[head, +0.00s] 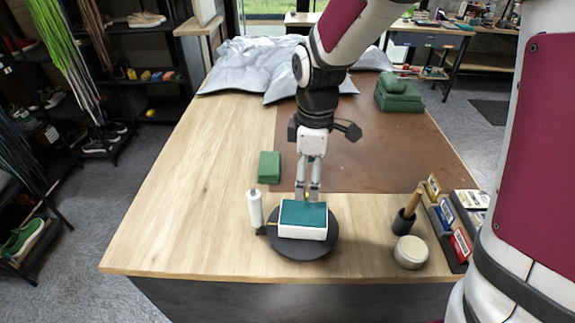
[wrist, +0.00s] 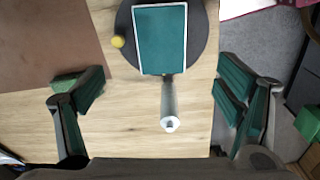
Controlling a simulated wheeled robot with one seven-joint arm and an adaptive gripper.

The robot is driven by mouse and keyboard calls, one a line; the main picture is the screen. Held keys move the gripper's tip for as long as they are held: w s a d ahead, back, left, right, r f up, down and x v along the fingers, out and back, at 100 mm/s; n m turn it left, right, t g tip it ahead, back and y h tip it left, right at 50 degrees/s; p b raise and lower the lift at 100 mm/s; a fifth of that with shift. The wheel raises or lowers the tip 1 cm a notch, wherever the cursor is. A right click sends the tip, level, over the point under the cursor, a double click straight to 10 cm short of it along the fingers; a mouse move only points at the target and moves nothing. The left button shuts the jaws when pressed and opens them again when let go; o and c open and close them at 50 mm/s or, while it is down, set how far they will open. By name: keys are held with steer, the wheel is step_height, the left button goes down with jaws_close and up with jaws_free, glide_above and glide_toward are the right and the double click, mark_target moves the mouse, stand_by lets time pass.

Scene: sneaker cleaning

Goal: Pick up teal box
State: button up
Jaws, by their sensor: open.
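The teal box (head: 303,215), with a teal top and white sides, lies on a round black turntable (head: 288,251) near the table's front edge. In the wrist view the teal box (wrist: 161,38) shows at top centre, on the black disc (wrist: 205,40). My gripper (head: 308,196) points down just behind the box in the head view and appears apart from it. In the wrist view my gripper (wrist: 164,85) has its fingers spread wide with nothing between them but a white cylinder seen below.
A white upright cylinder (head: 255,208) stands left of the turntable; a green block (head: 270,166) lies behind it. A brush holder (head: 404,222), a round tin (head: 411,252) and a rack of small boxes (head: 460,240) stand right. The table's left side is clear.

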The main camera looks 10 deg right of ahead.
mark_target(304, 213)
steer(key=shift+n, duration=0.4)
steer(key=f, duration=0.5)
steer(key=f+p, duration=0.1)
steer(key=f, duration=0.4)
steer(key=f+p, duration=0.1)
steer(key=f, duration=0.4)
steer(key=shift+w+a+f, duration=0.15)
steer(key=shift+a, duration=0.2)
steer(key=c, duration=1.5)
steer(key=shift+c, duration=0.2)
steer(key=shift+r, duration=0.2)
